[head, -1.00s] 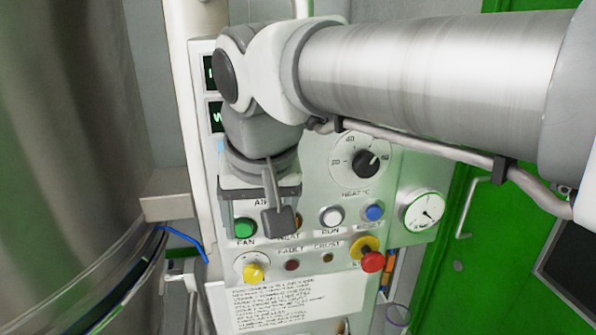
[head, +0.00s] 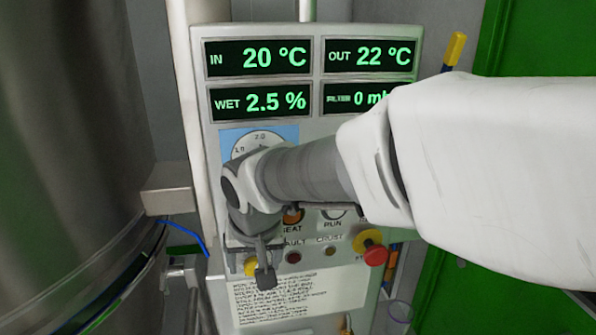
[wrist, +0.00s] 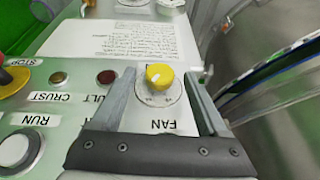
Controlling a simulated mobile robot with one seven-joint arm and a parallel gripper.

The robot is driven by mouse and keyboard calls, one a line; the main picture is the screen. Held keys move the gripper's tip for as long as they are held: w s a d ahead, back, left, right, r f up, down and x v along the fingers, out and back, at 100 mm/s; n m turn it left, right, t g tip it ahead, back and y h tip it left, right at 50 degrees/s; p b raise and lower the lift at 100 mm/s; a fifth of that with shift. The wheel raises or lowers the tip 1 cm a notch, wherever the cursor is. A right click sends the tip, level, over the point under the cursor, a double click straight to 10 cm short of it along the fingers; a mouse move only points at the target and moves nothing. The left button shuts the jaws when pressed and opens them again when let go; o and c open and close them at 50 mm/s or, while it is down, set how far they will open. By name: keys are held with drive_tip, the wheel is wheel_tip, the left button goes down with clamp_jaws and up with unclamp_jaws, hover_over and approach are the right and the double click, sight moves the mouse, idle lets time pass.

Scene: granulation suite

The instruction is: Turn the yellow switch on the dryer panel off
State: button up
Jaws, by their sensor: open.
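The yellow switch (wrist: 160,77) is a round knob with a pale mark, on a white dial of the dryer panel (wrist: 70,87). In the wrist view it sits between the two open fingers of my gripper (wrist: 159,80), apart from both as far as I can tell. The FAN label shows upside down nearer the palm. In the head view the yellow switch (head: 250,268) is partly hidden behind my gripper (head: 247,264), at the lower left of the panel (head: 212,130). How deep the fingers reach over the knob is not clear.
A red stop button (head: 375,255) on a yellow collar stands out at the panel's lower right. FAULT (head: 294,257) and CRUST (head: 330,251) lamps lie between. A printed notice (head: 285,298) hangs below. A large steel vessel (head: 70,160) stands left; a green door (head: 520,60) is right.

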drive_tip(key=shift+w+f, duration=0.15)
drive_tip(key=shift+f, duration=0.4)
clamp_jaws()
drive_tip(key=shift+a+h, duration=0.15)
drive_tip(key=shift+h, duration=0.15)
drive_tip(key=h+b, duration=0.1)
drive_tip(key=h, duration=0.1)
drive_tip(key=n+t+h+b, duration=0.1)
drive_tip(key=h+b, duration=0.1)
drive_tip(key=shift+a+f, duration=0.2)
drive_tip(key=shift+a, duration=0.2)
drive_tip(key=t+h+b, duration=0.1)
drive_tip(key=h, duration=0.2)
drive_tip(key=shift+a+n, duration=0.15)
drive_tip(key=shift+n, duration=0.25)
drive_tip(key=shift+a+f+n+t+h+b, duration=0.15)
drive_tip(key=shift+n+t+h+b, duration=0.4)
drive_tip(key=shift+h, duration=0.95)
